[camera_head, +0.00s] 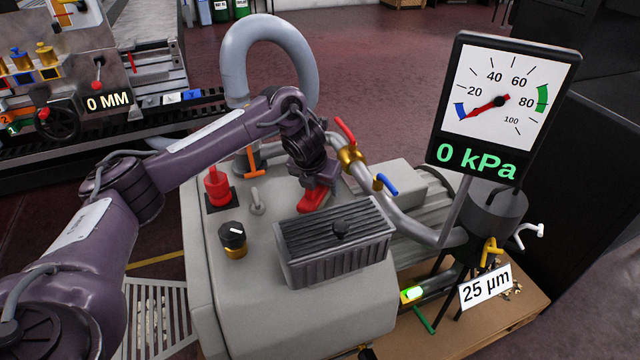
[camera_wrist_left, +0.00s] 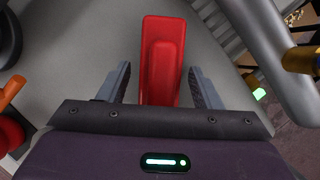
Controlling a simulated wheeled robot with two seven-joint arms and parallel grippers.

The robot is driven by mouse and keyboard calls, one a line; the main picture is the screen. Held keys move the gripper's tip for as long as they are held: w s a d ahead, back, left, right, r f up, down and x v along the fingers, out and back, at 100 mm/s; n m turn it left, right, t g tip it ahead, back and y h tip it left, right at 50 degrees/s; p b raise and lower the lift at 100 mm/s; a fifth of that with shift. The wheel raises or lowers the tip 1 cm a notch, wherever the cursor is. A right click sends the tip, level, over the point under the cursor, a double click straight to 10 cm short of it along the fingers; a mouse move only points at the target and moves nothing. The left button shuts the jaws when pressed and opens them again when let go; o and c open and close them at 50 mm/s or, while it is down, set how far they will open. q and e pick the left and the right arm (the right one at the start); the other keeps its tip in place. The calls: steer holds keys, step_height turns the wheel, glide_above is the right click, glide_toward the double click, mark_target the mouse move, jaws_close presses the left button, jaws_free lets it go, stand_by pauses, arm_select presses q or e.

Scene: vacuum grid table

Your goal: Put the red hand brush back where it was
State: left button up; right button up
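The red hand brush (camera_head: 313,198) lies on top of the grey machine housing (camera_head: 225,290), behind the dark ribbed box. In the left wrist view the brush (camera_wrist_left: 163,45) lies lengthwise between my two fingers. My left gripper (camera_head: 316,184) reaches down over the brush from above. In the left wrist view its fingers (camera_wrist_left: 158,75) stand apart on either side of the brush, with a gap showing on each side. The arm and gripper hide the brush's far part in the head view. My right gripper does not show.
The dark ribbed box (camera_head: 335,240) stands just in front of the brush. A hose with a red-lever valve (camera_head: 350,155) runs close on the right. A red button (camera_head: 217,187), a small toggle (camera_head: 257,202) and a black knob (camera_head: 232,238) are on the left. A gauge (camera_head: 500,100) reads 0 kPa.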

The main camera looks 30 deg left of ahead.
arm_select(q)
steer(key=p+v, duration=0.1)
steer(key=v, duration=0.2)
steer(key=p+v, duration=0.2)
steer(key=v, duration=0.1)
steer(key=p+v, duration=0.1)
steer(key=v, duration=0.2)
steer(key=shift+w+r+p, duration=0.15)
steer(key=shift+r+p, duration=0.15)
steer(key=shift+r, duration=0.05)
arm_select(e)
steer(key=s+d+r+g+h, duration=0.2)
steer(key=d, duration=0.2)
arm_select(q)
steer(key=shift+s+r+p, duration=0.3)
steer(key=shift+s+r, duration=0.1)
steer(key=shift+r, duration=0.1)
steer(key=shift+s+r+p, duration=0.25)
steer(key=shift+r+p, duration=0.05)
steer(key=shift+r, duration=0.15)
steer(key=shift+s+r, duration=0.1)
steer(key=shift+r, duration=0.05)
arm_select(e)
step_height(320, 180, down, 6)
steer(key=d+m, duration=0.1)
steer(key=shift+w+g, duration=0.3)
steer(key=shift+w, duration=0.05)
